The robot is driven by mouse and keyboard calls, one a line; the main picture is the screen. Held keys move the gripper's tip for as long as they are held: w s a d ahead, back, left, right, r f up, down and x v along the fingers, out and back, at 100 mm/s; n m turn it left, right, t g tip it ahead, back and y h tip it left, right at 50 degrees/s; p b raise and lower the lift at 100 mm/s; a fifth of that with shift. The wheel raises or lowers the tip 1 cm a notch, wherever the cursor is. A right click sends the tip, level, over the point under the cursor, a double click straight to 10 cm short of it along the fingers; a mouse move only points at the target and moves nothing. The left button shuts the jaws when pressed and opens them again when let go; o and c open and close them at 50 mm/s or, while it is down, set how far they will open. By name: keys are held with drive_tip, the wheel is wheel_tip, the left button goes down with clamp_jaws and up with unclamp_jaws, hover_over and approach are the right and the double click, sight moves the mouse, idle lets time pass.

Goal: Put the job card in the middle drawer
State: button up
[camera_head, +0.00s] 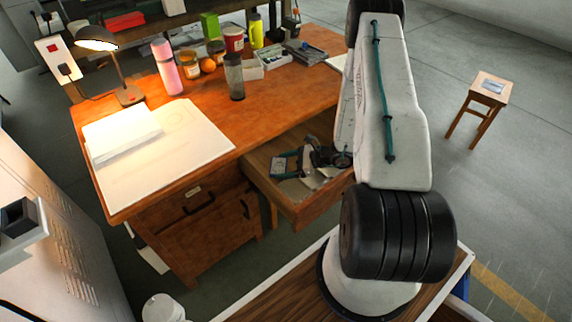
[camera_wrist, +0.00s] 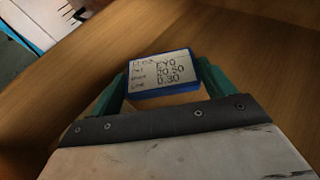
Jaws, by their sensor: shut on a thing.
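The job card (camera_wrist: 160,75) is a small white card with dark handwriting and a blue edge. In the wrist view it sits between the teal fingers of my gripper (camera_wrist: 162,82), which is shut on it. Brown wood of the drawer (camera_wrist: 260,70) surrounds it in that view. In the head view the open drawer (camera_head: 318,207) sticks out from the front of the desk. My gripper (camera_head: 299,162) is at this drawer, reaching in from the right with the card (camera_head: 285,168) at its left. Whether the card touches the drawer floor I cannot tell.
The desk (camera_head: 200,125) holds a lamp (camera_head: 97,40), a pink bottle (camera_head: 166,68), a dark cup (camera_head: 234,80) and large paper sheets (camera_head: 190,150). A labelled closed drawer (camera_head: 205,203) is left of the open one. A stool (camera_head: 487,92) stands right.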

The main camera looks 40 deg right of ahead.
drive_tip(key=o, duration=0.9)
drive_tip(key=shift+s+a+f, duration=0.1)
drive_tip(key=shift+s+f, duration=0.1)
drive_tip(key=shift+f, duration=0.15)
drive_tip(key=shift+r, duration=0.3)
drive_tip(key=v, duration=0.8)
drive_tip(key=r+v, duration=0.1)
drive_tip(key=v, duration=0.3)
drive_tip(key=shift+w, duration=0.25)
drive_tip(key=a+r+n+g, duration=0.4)
drive_tip(key=a+r+n, duration=0.35)
drive_tip(key=r, duration=0.45)
drive_tip(key=a+r+n+g, duration=0.4)
drive_tip(key=a+r+n, duration=0.3)
drive_tip(key=r, duration=0.5)
drive_tip(key=s+a+r+n+h, duration=0.4)
drive_tip(key=s+r+n+h, duration=0.1)
drive_tip(key=s+r, duration=0.3)
drive_tip(key=s+a+r+n+h, duration=0.5)
drive_tip(key=s+r+n, duration=0.2)
drive_tip(key=s, duration=0.4)
drive_tip(key=shift+a+r, duration=0.35)
drive_tip(key=shift+r, duration=0.15)
